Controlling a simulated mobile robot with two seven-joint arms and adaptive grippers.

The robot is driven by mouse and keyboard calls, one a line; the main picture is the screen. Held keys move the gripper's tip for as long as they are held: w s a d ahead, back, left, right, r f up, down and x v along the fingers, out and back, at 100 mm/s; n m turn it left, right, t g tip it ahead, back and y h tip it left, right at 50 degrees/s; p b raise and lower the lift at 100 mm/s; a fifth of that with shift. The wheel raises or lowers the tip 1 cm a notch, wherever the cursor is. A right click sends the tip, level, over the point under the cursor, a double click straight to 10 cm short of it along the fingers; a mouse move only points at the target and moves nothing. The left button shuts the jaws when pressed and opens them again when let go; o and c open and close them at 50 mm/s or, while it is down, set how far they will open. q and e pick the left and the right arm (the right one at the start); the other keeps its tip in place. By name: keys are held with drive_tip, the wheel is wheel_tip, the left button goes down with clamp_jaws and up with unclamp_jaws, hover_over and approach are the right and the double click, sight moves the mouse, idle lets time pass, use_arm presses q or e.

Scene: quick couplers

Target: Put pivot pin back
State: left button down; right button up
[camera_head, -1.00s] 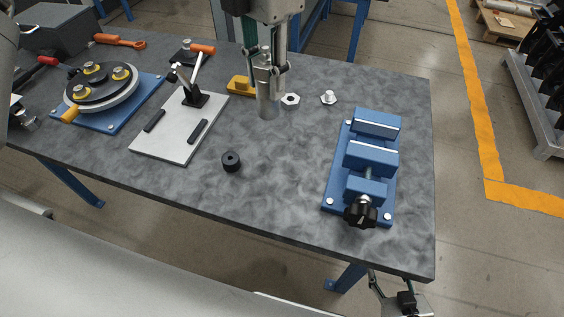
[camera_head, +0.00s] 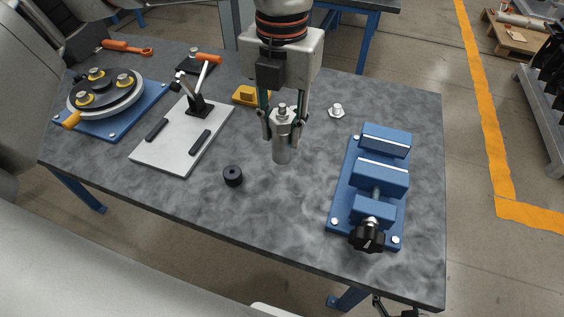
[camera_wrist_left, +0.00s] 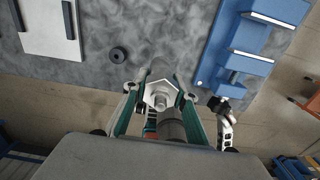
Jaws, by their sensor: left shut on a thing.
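My left gripper (camera_head: 282,118) is shut on a silver metal cylinder with a hexagonal collar and a short stub on top, which looks like the pivot pin (camera_head: 283,152). It is held upright, apparently above the grey table, between the clamp plate and the blue vise. In the left wrist view the hexagonal collar of the pivot pin (camera_wrist_left: 160,95) shows between the fingers. Below the table's front edge in the head view, a small part of what looks like my right gripper (camera_head: 381,306) shows. Its fingers are mostly cut off.
A blue vise (camera_head: 380,175) with a black knob stands at the right. A black ring (camera_head: 232,176) and a silver hex-headed piece (camera_head: 336,110) lie apart. A white clamp plate (camera_head: 165,140), a yellow block (camera_head: 246,95) and a round fixture (camera_head: 105,92) are leftward.

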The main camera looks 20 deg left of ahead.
use_arm(q)
drive_tip(key=shift+f, duration=4.9)
drive_tip(key=shift+f, duration=0.2)
drive_tip(key=c, duration=1.6)
unclamp_jaws()
wheel_tip(320, 180, up, 12)
drive_tip(key=shift+r, duration=0.2)
